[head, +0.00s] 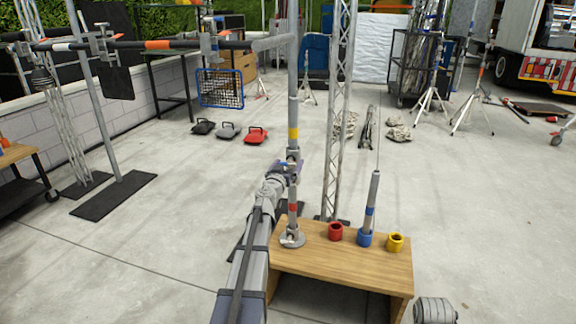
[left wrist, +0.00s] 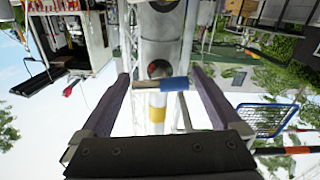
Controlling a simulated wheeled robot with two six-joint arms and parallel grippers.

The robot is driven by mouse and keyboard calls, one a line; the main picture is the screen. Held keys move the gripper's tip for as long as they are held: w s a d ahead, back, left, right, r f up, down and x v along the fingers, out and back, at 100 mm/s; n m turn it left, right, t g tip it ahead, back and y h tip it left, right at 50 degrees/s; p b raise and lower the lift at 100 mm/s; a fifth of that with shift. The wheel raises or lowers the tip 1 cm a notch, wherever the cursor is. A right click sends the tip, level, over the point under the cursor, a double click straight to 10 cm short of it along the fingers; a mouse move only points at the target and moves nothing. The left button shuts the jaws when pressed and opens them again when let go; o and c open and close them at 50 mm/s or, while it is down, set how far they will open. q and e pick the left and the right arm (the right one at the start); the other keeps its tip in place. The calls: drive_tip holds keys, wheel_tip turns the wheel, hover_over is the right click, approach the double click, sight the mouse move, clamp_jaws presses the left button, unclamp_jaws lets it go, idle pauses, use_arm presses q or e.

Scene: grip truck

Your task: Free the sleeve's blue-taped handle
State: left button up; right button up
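A grey upright pole (head: 293,110) with a yellow band (head: 293,133) and a red band rises from a round base (head: 291,239) at the wooden bench's left end. A short handle with blue tape (left wrist: 174,84) crosses in front of the pole in the left wrist view. In the head view, my left gripper (head: 287,167) is at the pole, below the yellow band, and partly hides the handle. In the left wrist view, my left gripper (left wrist: 162,82) has its fingers spread, one near each end of the handle. Contact cannot be told. My right gripper is not in view.
A lattice truss (head: 336,120) stands behind. Open concrete floor lies to the right.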

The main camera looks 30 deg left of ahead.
use_arm(q)
drive_tip(key=c, duration=1.2)
